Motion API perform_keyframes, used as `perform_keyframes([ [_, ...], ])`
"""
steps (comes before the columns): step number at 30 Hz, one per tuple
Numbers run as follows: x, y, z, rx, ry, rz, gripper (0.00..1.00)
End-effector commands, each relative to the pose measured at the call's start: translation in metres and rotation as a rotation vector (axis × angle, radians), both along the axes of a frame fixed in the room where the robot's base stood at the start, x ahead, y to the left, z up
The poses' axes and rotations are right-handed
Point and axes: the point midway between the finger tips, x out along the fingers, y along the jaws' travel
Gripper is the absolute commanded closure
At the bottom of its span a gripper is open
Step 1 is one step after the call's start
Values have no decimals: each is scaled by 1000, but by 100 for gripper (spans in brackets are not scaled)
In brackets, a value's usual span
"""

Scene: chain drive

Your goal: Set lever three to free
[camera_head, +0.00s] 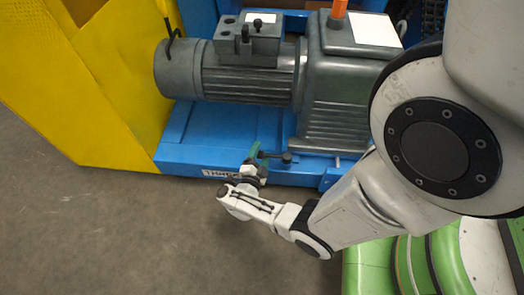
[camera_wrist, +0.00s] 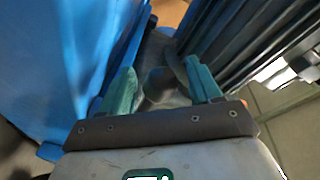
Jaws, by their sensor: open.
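My gripper (camera_head: 261,155) is low at the front edge of the blue machine base, with its green fingers pointing toward the machine. In the wrist view, my gripper (camera_wrist: 159,68) is open, its two green fingers spread apart. A dark rounded lever knob (camera_wrist: 157,84) shows between the fingers; I cannot tell whether they touch it. In the head view, a small dark knob on a rod (camera_head: 287,158) sticks out just right of the fingertips. No lever number is readable, so I cannot tell which is lever three.
A grey motor and gearbox (camera_head: 246,75) sits on the blue base (camera_head: 205,130). A yellow panel (camera_head: 85,90) stands on the left. A label (camera_head: 219,174) is on the base's front edge, partly covered by my arm. Grey floor (camera_head: 120,235) in front is clear.

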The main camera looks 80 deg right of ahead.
Motion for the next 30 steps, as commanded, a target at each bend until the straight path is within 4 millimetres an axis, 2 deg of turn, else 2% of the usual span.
perform_keyframes([
  [6, -2, -15, 0, 0, 1, 0, 37],
  [14, -2, -16, 0, 0, 0, 1, 37],
  [30, -2, -16, 0, 0, 1, 1, 87],
])
